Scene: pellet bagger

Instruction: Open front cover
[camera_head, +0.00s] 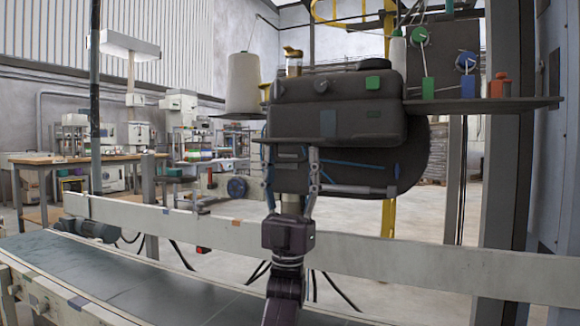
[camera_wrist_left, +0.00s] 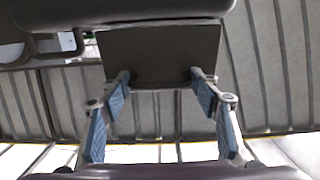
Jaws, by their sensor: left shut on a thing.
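The dark sewing machine head (camera_head: 340,110) hangs above the conveyor in the head view. A dark flat plate, which looks like its front cover (camera_head: 290,178), is at its lower left, partly hidden by my gripper. In the left wrist view the cover (camera_wrist_left: 160,50) fills the space between my fingers, below a rounded dark housing. My left gripper (camera_head: 292,168) reaches up from below, its fingers on either side of the cover. In the wrist view the gripper (camera_wrist_left: 159,79) has both blue-padded fingertips at the cover's lower side edges, shut on it. My right gripper is out of view.
A shelf (camera_head: 535,103) with bottles and spools stands to the right, and a white thread cone (camera_head: 243,82) to the left. A pale rail (camera_head: 400,262) runs behind my arm, along the conveyor belt (camera_head: 130,285). A grey pillar (camera_head: 505,160) stands at right.

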